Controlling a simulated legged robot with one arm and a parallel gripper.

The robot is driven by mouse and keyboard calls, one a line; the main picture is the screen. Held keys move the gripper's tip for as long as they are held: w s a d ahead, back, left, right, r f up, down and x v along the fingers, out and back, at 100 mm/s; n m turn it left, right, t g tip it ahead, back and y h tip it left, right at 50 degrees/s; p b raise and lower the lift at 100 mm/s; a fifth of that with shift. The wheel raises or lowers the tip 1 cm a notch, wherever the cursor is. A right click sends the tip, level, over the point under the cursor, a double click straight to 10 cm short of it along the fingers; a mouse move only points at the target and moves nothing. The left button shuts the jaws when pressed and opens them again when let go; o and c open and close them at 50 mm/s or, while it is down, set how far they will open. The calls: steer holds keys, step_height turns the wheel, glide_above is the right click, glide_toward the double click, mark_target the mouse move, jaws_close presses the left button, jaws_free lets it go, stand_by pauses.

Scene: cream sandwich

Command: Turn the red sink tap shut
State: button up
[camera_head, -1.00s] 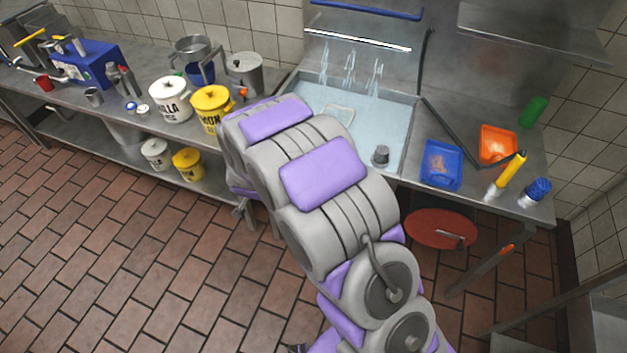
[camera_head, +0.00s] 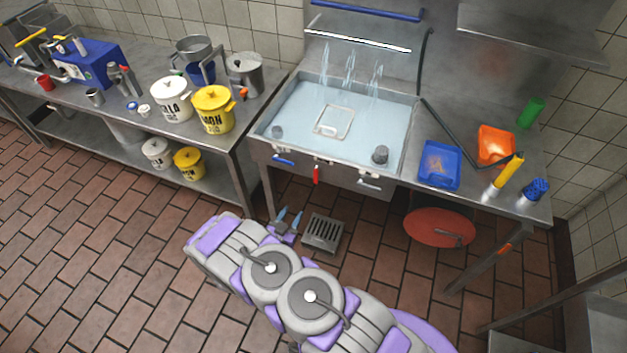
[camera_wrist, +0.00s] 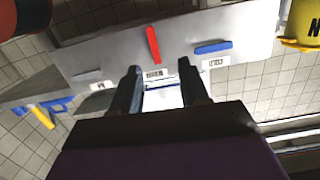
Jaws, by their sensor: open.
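The red sink tap handle (camera_head: 316,174) hangs on the front panel of the sink (camera_head: 345,178), pointing down. A blue handle (camera_head: 283,158) is to its left and a pale handle (camera_head: 369,181) to its right. In the wrist view the red handle (camera_wrist: 153,45) is ahead of my gripper, above the gap between the fingers, apart from them. My gripper (camera_head: 286,216) is low in front of the sink, left of the floor drain. In the wrist view my gripper (camera_wrist: 158,75) is open, with nothing between its two dark fingers.
Water streams (camera_head: 349,72) run into the filled basin (camera_head: 300,105). A floor drain (camera_head: 322,233) lies below the sink. White and yellow tubs (camera_head: 214,110) stand on the left counter. A red disc (camera_head: 440,228) is under the right counter. The floor at left is clear.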

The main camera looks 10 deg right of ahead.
mark_target(315, 178)
steer(key=shift+n+t+h, duration=0.3)
steer(key=shift+t+h, duration=0.1)
steer(key=shift+t, duration=0.2)
steer(key=b+x, duration=0.1)
steer(key=x, duration=0.4)
steer(key=d+b+x, duration=0.1)
steer(key=x, duration=0.5)
steer(key=s+b+x, duration=0.1)
steer(key=x, duration=0.4)
steer(key=shift+w+d, duration=0.2)
steer(key=shift+d, duration=0.15)
steer(key=shift+c, duration=0.3)
jaws_close()
